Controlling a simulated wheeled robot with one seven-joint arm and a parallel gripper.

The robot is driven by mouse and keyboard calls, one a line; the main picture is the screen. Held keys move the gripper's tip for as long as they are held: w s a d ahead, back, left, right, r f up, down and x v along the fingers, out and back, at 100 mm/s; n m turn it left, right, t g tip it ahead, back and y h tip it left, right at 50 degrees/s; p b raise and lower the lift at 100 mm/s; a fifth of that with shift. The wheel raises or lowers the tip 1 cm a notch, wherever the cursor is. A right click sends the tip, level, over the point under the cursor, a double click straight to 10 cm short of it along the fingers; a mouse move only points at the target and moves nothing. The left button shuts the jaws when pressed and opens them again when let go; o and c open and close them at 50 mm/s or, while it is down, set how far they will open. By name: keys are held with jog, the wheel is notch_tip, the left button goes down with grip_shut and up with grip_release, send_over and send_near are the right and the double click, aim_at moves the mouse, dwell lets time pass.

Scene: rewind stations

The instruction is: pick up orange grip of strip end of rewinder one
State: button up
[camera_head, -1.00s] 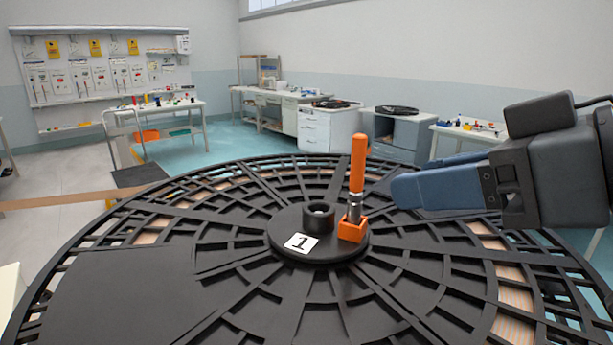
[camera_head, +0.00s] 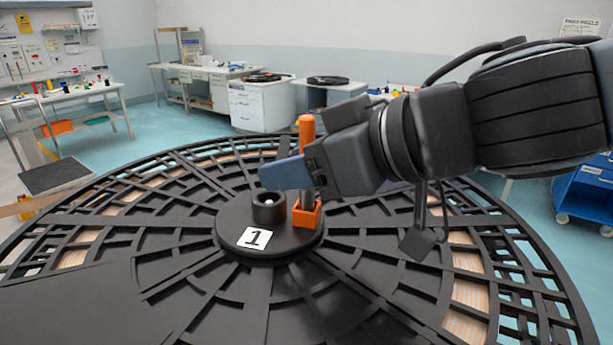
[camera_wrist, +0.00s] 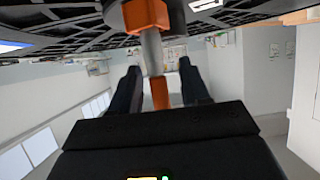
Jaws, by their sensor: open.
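An upright tool with an orange handle (camera_head: 306,130) and a metal shank stands in an orange socket (camera_head: 306,215) on the hub of the black reel marked 1 (camera_head: 255,238). My gripper (camera_head: 287,173) is at the handle, its blue finger crossing in front of it. In the wrist view, my gripper (camera_wrist: 159,68) is open, with the orange handle (camera_wrist: 160,93) between its two fingers and gaps on both sides. A tan strip (camera_head: 14,209) leaves the reel at the left edge. I cannot make out a grip at its end.
The black reel's spoked flange (camera_head: 190,280) fills the foreground close below my gripper. A short black post (camera_head: 268,206) stands on the hub beside the socket. A workbench (camera_head: 75,98) is at the left, white cabinets (camera_head: 262,105) at the back, and a blue cart (camera_head: 585,190) at the right.

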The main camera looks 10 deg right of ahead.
jog(key=shift+w+a+f, duration=0.15)
jog(key=shift+c, duration=0.3)
grip_shut()
